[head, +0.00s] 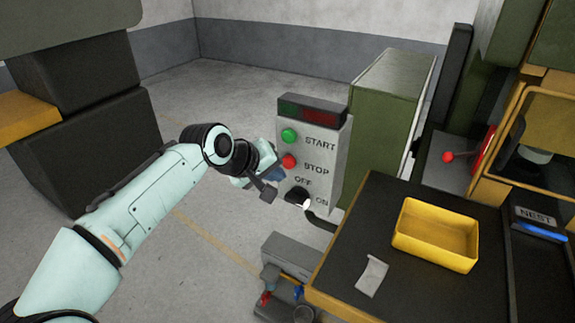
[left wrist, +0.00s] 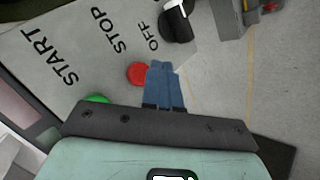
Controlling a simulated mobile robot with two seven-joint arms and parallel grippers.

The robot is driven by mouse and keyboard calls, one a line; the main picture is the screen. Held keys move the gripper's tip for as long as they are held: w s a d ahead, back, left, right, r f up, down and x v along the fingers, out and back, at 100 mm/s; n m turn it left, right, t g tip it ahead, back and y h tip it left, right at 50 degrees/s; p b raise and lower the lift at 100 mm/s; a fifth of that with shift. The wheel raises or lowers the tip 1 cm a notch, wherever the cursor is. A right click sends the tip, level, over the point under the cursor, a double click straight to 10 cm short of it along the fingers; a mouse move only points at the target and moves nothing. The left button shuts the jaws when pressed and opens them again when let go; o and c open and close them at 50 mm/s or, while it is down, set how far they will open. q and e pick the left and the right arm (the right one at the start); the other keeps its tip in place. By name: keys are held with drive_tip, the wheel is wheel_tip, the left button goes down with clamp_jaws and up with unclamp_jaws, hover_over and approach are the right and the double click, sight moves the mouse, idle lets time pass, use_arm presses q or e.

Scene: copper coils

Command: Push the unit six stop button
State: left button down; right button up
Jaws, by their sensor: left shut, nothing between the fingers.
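The control box (head: 318,165) has a grey face with a green START button (head: 289,136), a red STOP button (head: 289,161) and a black OFF/ON knob (head: 297,196). My left gripper (head: 278,174) is just left of and below the red button in the head view. In the left wrist view its blue fingers (left wrist: 161,72) are shut and empty, with the tips beside the red STOP button (left wrist: 138,74). I cannot tell whether they touch it. The green button (left wrist: 97,99) is partly hidden behind the gripper body. My right gripper is out of view. No unit number is readable.
A green cabinet (head: 385,115) stands behind the box. At the right, a dark-topped table (head: 345,215) carries a yellow tray (head: 436,234) and a paper tag (head: 371,275). A black cable curves below the knob. Open floor lies left of the box.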

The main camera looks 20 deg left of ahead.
use_arm(q)
drive_tip(key=shift+s+a+b, duration=0.15)
drive_tip(key=shift+s+b, duration=0.6)
drive_tip(key=shift+s, duration=1.35)
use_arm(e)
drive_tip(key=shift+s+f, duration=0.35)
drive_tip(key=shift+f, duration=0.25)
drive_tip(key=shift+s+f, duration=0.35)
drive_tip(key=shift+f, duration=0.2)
use_arm(q)
drive_tip(key=shift+f, duration=0.1)
